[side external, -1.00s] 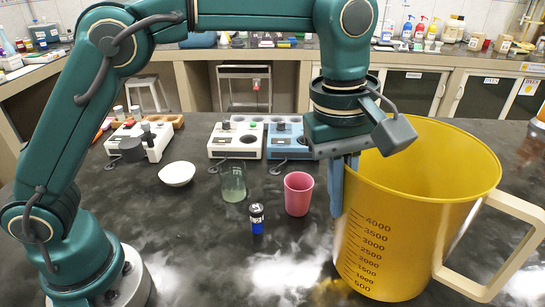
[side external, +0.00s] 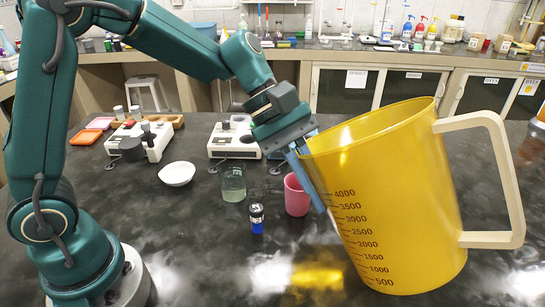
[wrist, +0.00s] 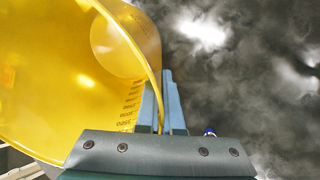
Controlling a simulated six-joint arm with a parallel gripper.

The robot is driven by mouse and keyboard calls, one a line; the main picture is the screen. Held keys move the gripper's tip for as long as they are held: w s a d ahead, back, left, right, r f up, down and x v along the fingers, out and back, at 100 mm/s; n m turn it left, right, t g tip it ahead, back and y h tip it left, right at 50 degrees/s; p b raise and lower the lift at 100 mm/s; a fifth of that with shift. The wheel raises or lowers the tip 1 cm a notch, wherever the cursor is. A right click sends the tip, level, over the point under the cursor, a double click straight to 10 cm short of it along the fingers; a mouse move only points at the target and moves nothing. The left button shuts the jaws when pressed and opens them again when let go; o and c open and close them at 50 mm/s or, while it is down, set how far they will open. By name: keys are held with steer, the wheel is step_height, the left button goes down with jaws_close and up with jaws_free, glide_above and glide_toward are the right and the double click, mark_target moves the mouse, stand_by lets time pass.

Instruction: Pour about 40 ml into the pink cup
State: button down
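The pink cup (side external: 297,197) stands upright on the dark bench, partly hidden behind my gripper fingers and the jug. A large yellow measuring jug (side external: 395,210) with a cream handle (side external: 505,180) is tilted left, its rim leaning toward the cup. My gripper (side external: 318,190) is shut on the jug's wall at the left rim. In the wrist view, the jug (wrist: 60,70) fills the left side and its rim passes between my fingers (wrist: 162,100). I cannot tell whether liquid is inside, or whether its base is clear of the bench.
A glass beaker with pale liquid (side external: 233,183) stands left of the cup. A small blue and black vial (side external: 257,219) stands in front, and a white bowl (side external: 177,174) is farther left. A white bench instrument (side external: 232,140) is behind. The front bench is clear.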

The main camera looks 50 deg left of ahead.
mark_target(336, 228)
steer(key=f+h, duration=0.1)
steer(key=h, duration=0.1)
steer(key=a+f+h, duration=0.1)
steer(key=f+h, duration=0.1)
steer(key=h, duration=0.1)
steer(key=shift+a, duration=0.15)
steer(key=shift+a+r+t+h, duration=0.3)
steer(key=shift+r+h, duration=0.3)
steer(key=shift+h, duration=0.4)
steer(key=shift+a+r+h, duration=0.4)
steer(key=shift+r+h, duration=0.25)
steer(key=shift+h, duration=0.35)
stand_by(0.4)
steer(key=shift+a+f+h, duration=0.15)
steer(key=shift+a+h, duration=0.1)
steer(key=shift+h, duration=0.15)
stand_by(2.0)
steer(key=shift+s+d, duration=0.1)
stand_by(1.0)
